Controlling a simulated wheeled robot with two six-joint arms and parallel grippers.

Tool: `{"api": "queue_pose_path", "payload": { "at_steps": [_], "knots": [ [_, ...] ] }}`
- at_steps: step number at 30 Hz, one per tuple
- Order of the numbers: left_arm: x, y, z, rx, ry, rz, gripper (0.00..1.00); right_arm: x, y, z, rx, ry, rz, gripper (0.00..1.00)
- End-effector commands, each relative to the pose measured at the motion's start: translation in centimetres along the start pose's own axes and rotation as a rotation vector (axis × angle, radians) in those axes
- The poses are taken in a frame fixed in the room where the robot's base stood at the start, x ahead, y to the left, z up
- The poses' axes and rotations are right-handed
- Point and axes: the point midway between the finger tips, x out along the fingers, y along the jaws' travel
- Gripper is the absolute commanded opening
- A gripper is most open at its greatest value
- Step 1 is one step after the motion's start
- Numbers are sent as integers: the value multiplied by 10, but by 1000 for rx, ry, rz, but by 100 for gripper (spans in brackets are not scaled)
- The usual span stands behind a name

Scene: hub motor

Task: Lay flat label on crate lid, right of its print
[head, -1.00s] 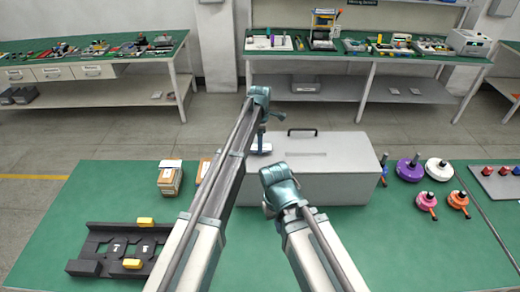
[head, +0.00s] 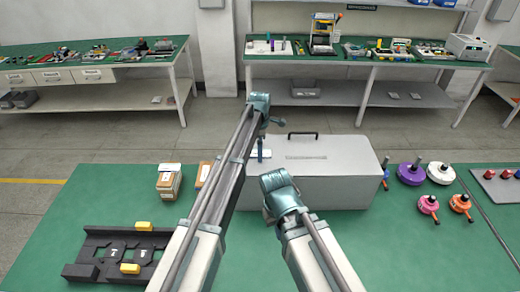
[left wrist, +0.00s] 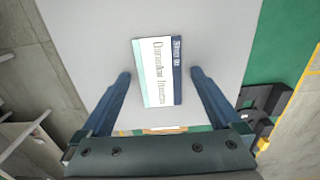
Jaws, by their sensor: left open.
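The crate (head: 345,185) is a grey-white box with a black handle on its far edge. Its lid carries a faint line of print (head: 306,157). The label (left wrist: 158,72), white with a dark blue strip and pale teal edge, shows flat over the lid in the left wrist view. In the head view the label (head: 262,155) is at the lid's left part, left of the print. My left gripper (left wrist: 160,74) is open, with one finger on each side of the label and gaps between. My right arm's wrist (head: 279,190) hangs before the crate's near side; its fingers are hidden.
Small cartons (head: 169,182) stand left of the crate. A black fixture (head: 90,254) with yellow blocks lies at the front left. Purple (head: 410,173), white, pink and orange round parts lie to the right. The green table is clear between the cartons and fixture.

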Motion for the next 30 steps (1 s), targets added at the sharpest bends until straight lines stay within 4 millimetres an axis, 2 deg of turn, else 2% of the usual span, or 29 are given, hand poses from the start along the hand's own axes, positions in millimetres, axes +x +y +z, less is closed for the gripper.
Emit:
{"api": "queue_pose_path", "payload": {
  "at_steps": [5,11,30],
  "knots": [
    [-6,0,0,0,0,0,98,-6,1,0,1,0,0,0],
    [-25,0,0,0,0,0,98,-25,2,1,4,0,-1,0],
    [-118,0,0,0,0,0,98,-117,11,8,7,-3,-2,0]
  ]
}}
